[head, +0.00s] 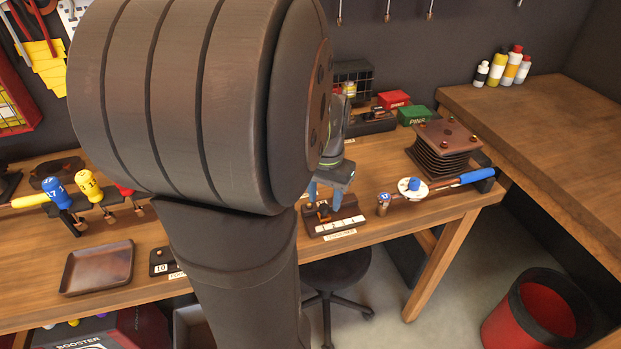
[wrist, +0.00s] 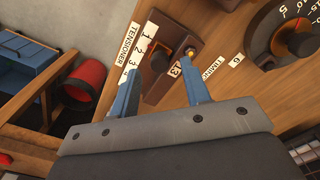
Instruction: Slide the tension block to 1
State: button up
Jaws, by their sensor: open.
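The tensioner (head: 338,219) is a dark plate with a white numbered strip, near the bench's front edge. In the wrist view its strip (wrist: 141,52) lies beside the "TENSIONER" label. A dark block with an orange-brown top (wrist: 160,61), apparently the tension block, sits on the plate. My gripper (wrist: 161,67) is open, its two blue fingers on either side of the block, with gaps showing. In the head view the gripper (head: 323,193) is over the tensioner, partly hidden by my arm. I cannot tell the block's exact number or the fingers' height.
A dial (wrist: 299,44) stands near the tensioner, beside a "TIMING" label (wrist: 215,69). A blue-handled tool (head: 476,175) and a finned block (head: 445,150) lie to the right. An empty tray (head: 97,268) and screwdrivers (head: 90,185) are at left. My arm hides the bench's middle.

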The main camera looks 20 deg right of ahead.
jog(key=shift+f, duration=1.05)
grip_shut()
jog(key=shift+a, duration=0.55)
grip_release()
jog(key=shift+r, duration=0.1)
